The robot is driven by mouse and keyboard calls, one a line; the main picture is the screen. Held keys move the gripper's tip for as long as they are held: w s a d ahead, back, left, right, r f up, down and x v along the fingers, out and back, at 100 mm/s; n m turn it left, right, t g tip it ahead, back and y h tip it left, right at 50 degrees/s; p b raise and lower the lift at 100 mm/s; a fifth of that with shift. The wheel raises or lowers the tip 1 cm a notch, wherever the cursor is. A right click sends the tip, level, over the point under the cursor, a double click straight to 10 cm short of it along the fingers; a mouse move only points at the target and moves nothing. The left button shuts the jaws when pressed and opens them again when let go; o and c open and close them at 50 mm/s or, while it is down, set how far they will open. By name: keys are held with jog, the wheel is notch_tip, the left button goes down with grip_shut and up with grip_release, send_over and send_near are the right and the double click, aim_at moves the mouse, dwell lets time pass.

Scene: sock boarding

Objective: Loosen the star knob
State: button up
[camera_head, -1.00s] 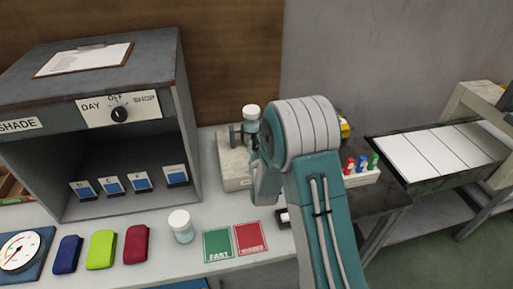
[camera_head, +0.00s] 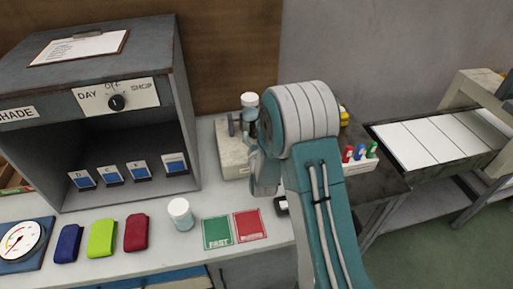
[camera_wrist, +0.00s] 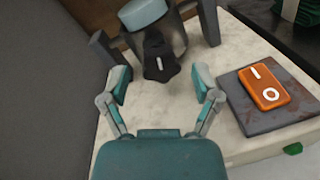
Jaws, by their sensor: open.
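The black star knob (camera_wrist: 160,62) has a white mark and sits in the wrist view below a jar with a pale blue-white lid (camera_wrist: 143,12). The jar stands in a holder with grey posts (camera_wrist: 104,48) on a pale base. My gripper (camera_wrist: 161,88) is open, its two fingers pointing toward the knob, one on each side of and short of it. Nothing is between the fingers. In the head view the jar (camera_head: 249,112) and pale base (camera_head: 232,150) show behind my arm, which hides the knob.
An orange rocker switch (camera_wrist: 267,86) sits on a dark plate right of the knob. A second white-lidded jar (camera_head: 181,214), green and red cards (camera_head: 217,232) and coloured pads (camera_head: 101,238) lie on the bench. The shade cabinet (camera_head: 100,110) stands at left.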

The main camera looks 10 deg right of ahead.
jog(key=s+a, duration=0.1)
jog(key=s, duration=0.9)
jog(key=shift+s+a, duration=0.15)
jog(key=shift+s, duration=0.25)
jog(key=shift+r, duration=0.15)
